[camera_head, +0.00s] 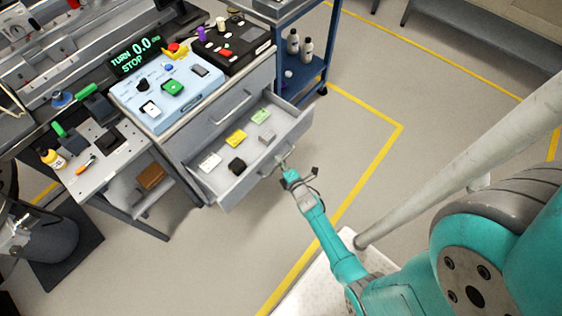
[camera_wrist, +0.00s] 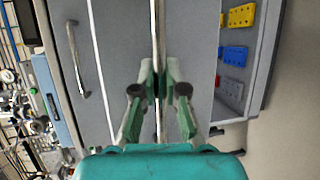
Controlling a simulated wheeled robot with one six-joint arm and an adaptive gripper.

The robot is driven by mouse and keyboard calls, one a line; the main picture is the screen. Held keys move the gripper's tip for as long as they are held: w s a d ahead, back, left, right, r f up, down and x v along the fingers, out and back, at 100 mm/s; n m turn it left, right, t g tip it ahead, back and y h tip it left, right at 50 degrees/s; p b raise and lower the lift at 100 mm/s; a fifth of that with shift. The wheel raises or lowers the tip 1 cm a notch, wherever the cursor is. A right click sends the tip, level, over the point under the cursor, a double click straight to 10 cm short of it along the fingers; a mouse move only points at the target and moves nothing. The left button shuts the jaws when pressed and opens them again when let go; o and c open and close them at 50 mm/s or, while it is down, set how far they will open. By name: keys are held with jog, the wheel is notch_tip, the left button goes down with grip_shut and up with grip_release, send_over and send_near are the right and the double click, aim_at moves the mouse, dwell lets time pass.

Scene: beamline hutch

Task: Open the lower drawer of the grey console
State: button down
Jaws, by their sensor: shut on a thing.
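The grey console (camera_head: 188,143) stands left of centre in the head view, with an upper drawer (camera_head: 245,93) that is shut. Its lower drawer (camera_head: 290,137) is pulled out, so its inside shows, with several small items lying in it. My gripper (camera_head: 285,170) is at the front of the lower drawer, shut on its handle (camera_head: 265,165). The upper drawer's handle (camera_wrist: 77,58) shows at the left there.
A blue cart (camera_head: 306,80) with bottles stands right behind the console. A side table (camera_head: 100,178) with tools is at the left. A control box (camera_head: 170,92) sits on top of the console. The floor (camera_head: 350,150) right of the drawer is clear, with yellow lines.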

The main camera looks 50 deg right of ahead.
jog(key=c, duration=1.2)
grip_release()
jog(key=shift+s, duration=0.1)
jog(key=v, duration=1.1)
jog(key=shift+s+a, duration=0.2)
jog(key=shift+s, duration=0.15)
